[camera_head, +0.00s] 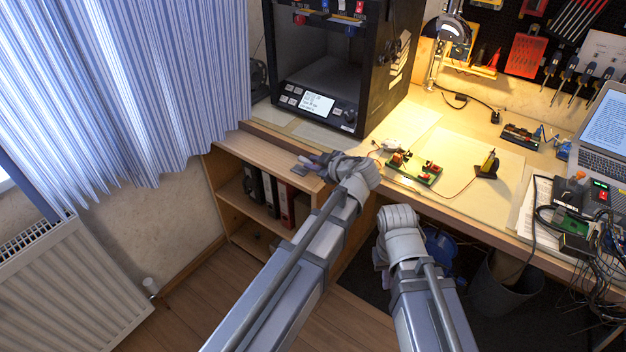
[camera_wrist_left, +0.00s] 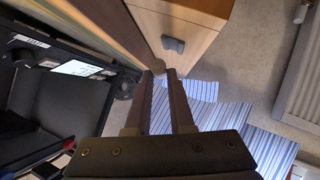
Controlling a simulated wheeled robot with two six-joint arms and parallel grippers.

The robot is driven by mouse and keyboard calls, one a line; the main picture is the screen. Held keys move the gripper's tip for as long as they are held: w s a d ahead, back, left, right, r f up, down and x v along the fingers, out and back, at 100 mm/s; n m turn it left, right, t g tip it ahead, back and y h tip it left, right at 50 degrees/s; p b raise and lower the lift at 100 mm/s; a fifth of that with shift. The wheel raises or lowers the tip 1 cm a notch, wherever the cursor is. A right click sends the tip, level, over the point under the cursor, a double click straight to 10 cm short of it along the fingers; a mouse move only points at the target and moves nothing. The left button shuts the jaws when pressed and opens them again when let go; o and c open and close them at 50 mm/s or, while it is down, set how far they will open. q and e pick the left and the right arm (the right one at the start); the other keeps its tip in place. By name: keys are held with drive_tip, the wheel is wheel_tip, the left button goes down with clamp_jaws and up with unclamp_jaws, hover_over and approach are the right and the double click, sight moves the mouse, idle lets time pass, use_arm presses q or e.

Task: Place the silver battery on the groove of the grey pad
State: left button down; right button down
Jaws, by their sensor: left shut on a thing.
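My left gripper (camera_head: 312,161) reaches over the wooden shelf top at the table's left end. In the left wrist view, its two dark fingers (camera_wrist_left: 165,74) are shut on a small round silver-grey end, which I take as the silver battery (camera_wrist_left: 158,67). The grey pad (camera_wrist_left: 173,44) lies on the wood just beyond the fingertips, apart from the battery in the picture. In the head view, the pad (camera_head: 299,171) shows as a small dark patch beside the gripper. Its groove is hard to make out. My right arm is at the lower middle; its fingers are hidden.
A black 3D printer (camera_head: 340,75) stands behind the shelf top. A green circuit board (camera_head: 413,168) and a yellow-black tool (camera_head: 487,164) are on the workbench to the right. A blue curtain (camera_head: 130,85) hangs at the left. Binders (camera_head: 270,192) stand in the shelf below.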

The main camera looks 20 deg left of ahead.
sight(313, 181)
use_arm(q)
drive_tip(key=shift+f+b, duration=1.9)
drive_tip(key=shift+b, duration=0.05)
drive_tip(key=shift+r, duration=0.15)
drive_tip(key=c, duration=1.2)
unclamp_jaws()
drive_tip(key=shift+f, duration=0.25)
drive_tip(key=shift+c, duration=0.2)
drive_tip(key=shift+o, duration=0.8)
drive_tip(key=shift+r, duration=0.2)
